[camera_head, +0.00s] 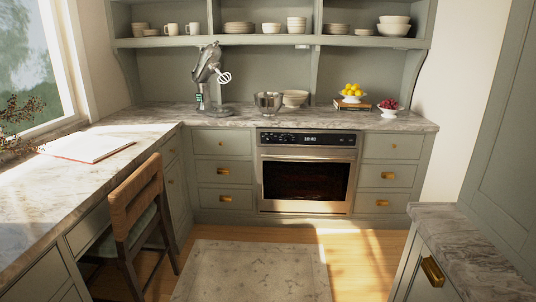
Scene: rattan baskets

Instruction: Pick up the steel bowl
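The steel bowl (268,103) stands upright on the marble counter at the back, just right of the stand mixer and above the left side of the oven. It looks shiny and grey; its inside is too small to make out. White dishes stand close to its right. Neither of my grippers is in view.
A stand mixer (210,80) with a whisk stands left of the bowl. A wooden chair (137,215) is at the left counter. The rug (250,270) and floor ahead are clear.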

